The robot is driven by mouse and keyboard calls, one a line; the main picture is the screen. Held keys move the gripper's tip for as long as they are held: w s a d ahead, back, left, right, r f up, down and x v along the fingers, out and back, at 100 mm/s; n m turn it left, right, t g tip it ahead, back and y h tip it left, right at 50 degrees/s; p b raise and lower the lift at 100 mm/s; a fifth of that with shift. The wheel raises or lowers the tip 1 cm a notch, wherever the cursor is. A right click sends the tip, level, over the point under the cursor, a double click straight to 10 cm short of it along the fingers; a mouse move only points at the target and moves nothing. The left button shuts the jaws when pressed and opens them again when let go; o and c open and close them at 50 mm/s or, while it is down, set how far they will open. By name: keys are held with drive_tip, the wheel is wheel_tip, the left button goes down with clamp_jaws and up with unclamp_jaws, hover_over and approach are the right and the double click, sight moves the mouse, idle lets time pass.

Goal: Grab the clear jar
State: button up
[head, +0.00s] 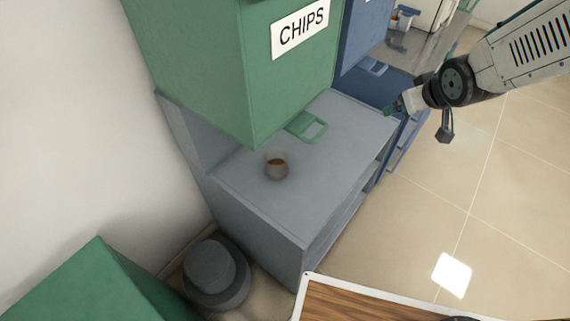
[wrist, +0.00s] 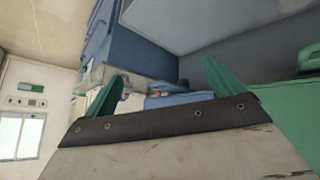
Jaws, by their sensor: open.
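A small see-through jar (head: 276,167) with brown contents stands upright on the grey cabinet top (head: 330,185) in the head view. It is in front of the green box marked CHIPS. My gripper (head: 394,106) is beyond the cabinet's right edge, up and to the right of the jar and well apart from it. In the wrist view my gripper (wrist: 163,68) has its two green fingers spread with nothing held between them. I cannot make out the jar in the wrist view.
A dark grey round bin (head: 213,272) is at lower left. The cabinet top around the jar is clear.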

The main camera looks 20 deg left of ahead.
drive_tip(key=w+a+f+n+y, duration=0.2)
drive_tip(key=a+f+y, duration=0.1)
drive_tip(key=a+f, duration=0.45)
drive_tip(key=n+g+y, duration=0.2)
drive_tip(key=n+y, duration=0.3)
drive_tip(key=y, duration=0.3)
approach(268, 153)
drive_tip(key=shift+s+d, duration=0.15)
drive_tip(key=shift+d, duration=0.45)
drive_tip(key=shift+a+f, duration=0.15)
drive_tip(key=shift+a, duration=0.15)
drive_tip(key=x, duration=0.7)
drive_tip(key=shift+a, duration=0.1)
drive_tip(key=shift+r, duration=0.2)
drive_tip(key=c, duration=1.2)
